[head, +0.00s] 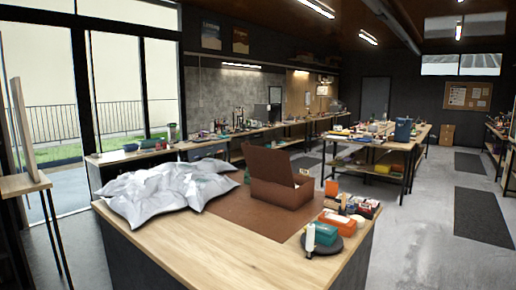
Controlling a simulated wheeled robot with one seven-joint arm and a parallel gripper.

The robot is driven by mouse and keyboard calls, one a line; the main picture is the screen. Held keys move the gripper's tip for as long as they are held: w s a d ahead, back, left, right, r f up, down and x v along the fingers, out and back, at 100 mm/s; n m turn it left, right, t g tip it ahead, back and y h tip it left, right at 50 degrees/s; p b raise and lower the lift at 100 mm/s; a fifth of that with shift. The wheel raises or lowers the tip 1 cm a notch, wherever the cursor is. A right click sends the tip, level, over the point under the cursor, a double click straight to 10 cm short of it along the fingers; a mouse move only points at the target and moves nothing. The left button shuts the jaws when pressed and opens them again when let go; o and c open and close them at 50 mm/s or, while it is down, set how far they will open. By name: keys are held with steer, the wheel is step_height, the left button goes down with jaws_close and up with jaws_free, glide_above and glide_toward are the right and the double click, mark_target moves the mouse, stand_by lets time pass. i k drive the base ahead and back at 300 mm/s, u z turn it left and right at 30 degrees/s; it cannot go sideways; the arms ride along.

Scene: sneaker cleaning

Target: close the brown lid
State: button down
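A brown box (284,193) stands on the brown mat (236,211) on the wooden counter. Its brown lid (270,166) is raised and tilted up along the box's back left side, so the box is open. The inside of the box is mostly hidden from this side. My gripper is not in view.
Crumpled grey-white bags (168,190) cover the counter's left part. A dark round tray (329,246) with a white bottle (310,237) and a teal item (324,233) is at the right, near several small items. The counter's front (205,262) is bare.

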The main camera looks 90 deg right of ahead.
mark_target(270, 166)
steer(key=z, duration=1.15)
steer(key=i, duration=2.85)
steer(key=z, duration=3.25)
steer(key=i, duration=1)
steer(key=z, duration=0.05)
